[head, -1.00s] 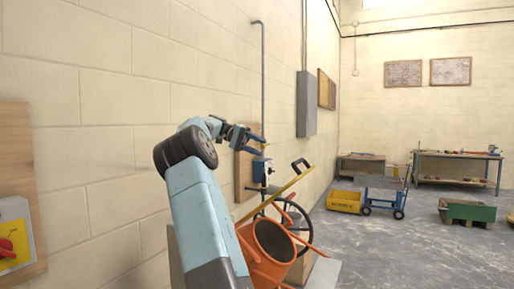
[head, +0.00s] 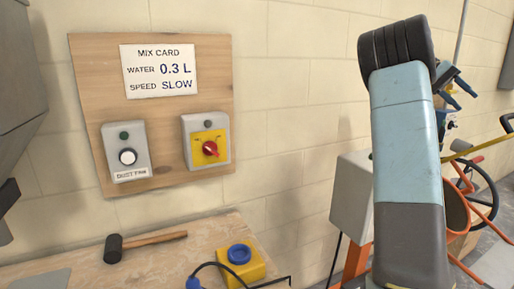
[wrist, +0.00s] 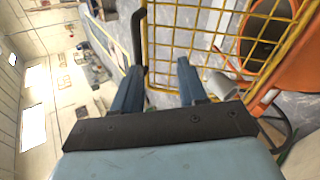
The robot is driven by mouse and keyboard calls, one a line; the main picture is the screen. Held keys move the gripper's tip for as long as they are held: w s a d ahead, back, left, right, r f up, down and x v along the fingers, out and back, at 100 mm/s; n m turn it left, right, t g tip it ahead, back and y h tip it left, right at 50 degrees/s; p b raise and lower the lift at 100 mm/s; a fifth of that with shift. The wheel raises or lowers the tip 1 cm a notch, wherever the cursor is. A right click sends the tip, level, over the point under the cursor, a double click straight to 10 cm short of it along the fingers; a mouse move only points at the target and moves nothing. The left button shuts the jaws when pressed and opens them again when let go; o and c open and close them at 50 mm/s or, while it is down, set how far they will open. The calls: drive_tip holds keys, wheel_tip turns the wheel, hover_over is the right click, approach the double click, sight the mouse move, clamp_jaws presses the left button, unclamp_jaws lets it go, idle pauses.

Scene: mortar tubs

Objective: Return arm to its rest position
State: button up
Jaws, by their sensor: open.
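My arm stands up on the right of the head view, its large blue-grey link upright and bent over at the dark joint on top. My gripper (head: 463,97) shows small behind that link, near the wall, with its two blue fingers apart and nothing between them. In the wrist view my gripper (wrist: 160,65) is also open and empty. A yellow wire grid (wrist: 200,35) lies beyond the fingers there, and an orange drum (wrist: 268,28) is at the upper right; I cannot tell the distance to either.
A wooden board (head: 85,75) on the wall carries a mix card (head: 160,85), a dust fan box (head: 127,150) and a red-knob switch (head: 208,147). Below, a bench (head: 75,262) holds a mallet (head: 114,248) and a yellow block (head: 240,264). An orange mixer (head: 456,212) stands right of my arm.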

drive_tip(key=s+a+f+n+t+y, duration=0.1)
drive_tip(key=s+a+f+n+t, duration=0.2)
drive_tip(key=a, duration=1)
drive_tip(key=s+a+f+n+t+y, duration=0.2)
drive_tip(key=s+a+f+n+t, duration=0.2)
drive_tip(key=s+a+f+t, duration=0.3)
drive_tip(key=s+a+f+n+t+y, duration=0.2)
drive_tip(key=s+a+f+t, duration=0.3)
drive_tip(key=s+a, duration=0.7)
drive_tip(key=a+n, duration=0.1)
drive_tip(key=a, duration=0.8)
drive_tip(key=shift+a+f+n, duration=0.15)
drive_tip(key=shift+f+n, duration=0.15)
drive_tip(key=shift+n, duration=0.1)
